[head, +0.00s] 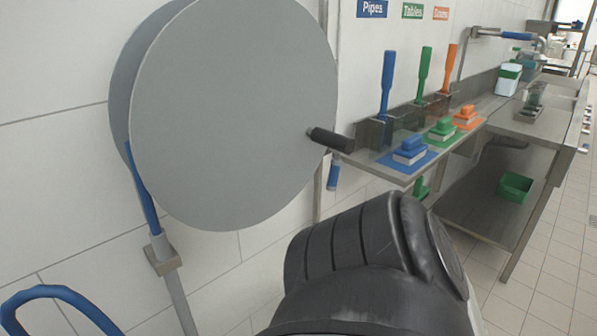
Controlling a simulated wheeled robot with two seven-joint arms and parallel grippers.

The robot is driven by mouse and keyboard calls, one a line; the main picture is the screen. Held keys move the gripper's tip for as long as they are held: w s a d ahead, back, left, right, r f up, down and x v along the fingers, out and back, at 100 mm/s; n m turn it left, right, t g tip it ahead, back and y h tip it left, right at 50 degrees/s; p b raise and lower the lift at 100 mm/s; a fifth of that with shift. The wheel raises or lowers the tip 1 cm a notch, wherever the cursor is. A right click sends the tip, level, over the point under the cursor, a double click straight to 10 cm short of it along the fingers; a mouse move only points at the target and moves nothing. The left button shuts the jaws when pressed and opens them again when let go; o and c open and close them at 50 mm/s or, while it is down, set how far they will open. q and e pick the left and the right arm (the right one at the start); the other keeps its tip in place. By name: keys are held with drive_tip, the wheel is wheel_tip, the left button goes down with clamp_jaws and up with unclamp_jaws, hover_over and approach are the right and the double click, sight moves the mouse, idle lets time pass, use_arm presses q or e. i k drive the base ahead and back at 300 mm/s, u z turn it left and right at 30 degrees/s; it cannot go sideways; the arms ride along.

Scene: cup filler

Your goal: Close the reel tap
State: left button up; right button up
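A large grey round hose reel (233,115) is on the white tiled wall at the upper left. A black crank handle (330,140) sticks out from its right side. A small blue lever (333,177) hangs just below this handle, beside a vertical pipe (317,190). It looks like the tap's lever, but I cannot tell if the tap is open or closed. Blue hose (142,188) runs down from the reel's left side into a grey fitting (162,255). Neither of my grippers is in view.
A blue hose loop (60,292) is at the lower left. Right of the reel, a steel shelf (398,172) holds blue, green and orange brushes. A steel counter (545,130) stands beyond, with a green bin (515,187) below. Tiled floor (545,290) is clear at right.

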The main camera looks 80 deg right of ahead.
sight(332, 182)
drive_tip(key=z, duration=0.1)
drive_tip(key=k, duration=0.2)
drive_tip(key=z, duration=2.65)
drive_tip(key=k, duration=0.25)
